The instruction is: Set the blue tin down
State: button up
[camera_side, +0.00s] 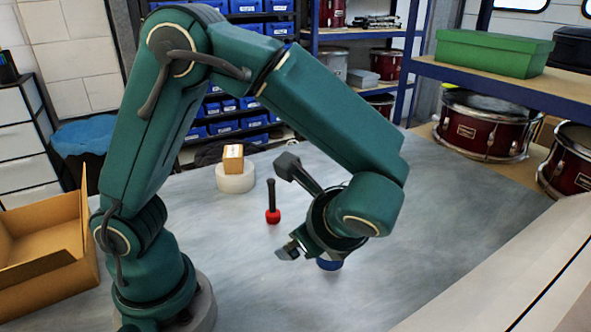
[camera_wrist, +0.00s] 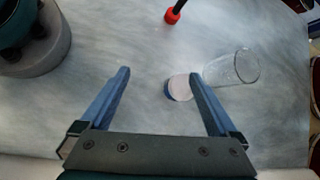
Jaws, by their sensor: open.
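The blue tin (camera_wrist: 180,88) has a pale top and stands on the grey bench. In the wrist view it lies between my finger lines, close to the right finger, which seems to overlap its edge. In the side view only a blue part of the tin (camera_side: 329,265) shows below my wrist; the rest is hidden. My gripper (camera_wrist: 160,74) is open, with its two blue-grey fingers wide apart and nothing clamped between them. How high the fingers are above the bench is hard to tell.
A clear glass (camera_wrist: 232,68) is just right of the tin in the wrist view. A red-based tool with a black handle (camera_side: 272,215) stands upright on the bench. A white round block (camera_side: 236,183) carries a small orange box (camera_side: 233,158). An open cardboard box (camera_side: 45,245) is at left.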

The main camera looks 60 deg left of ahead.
jog(key=s+r+n+t+h, duration=0.4)
jog(key=s+r+n+h, duration=0.2)
jog(key=n, duration=0.9)
jog(key=shift+a+r+h, duration=0.25)
jog(key=shift+a+h, duration=0.1)
jog(key=shift+h, duration=0.65)
jog(key=shift+s, duration=0.1)
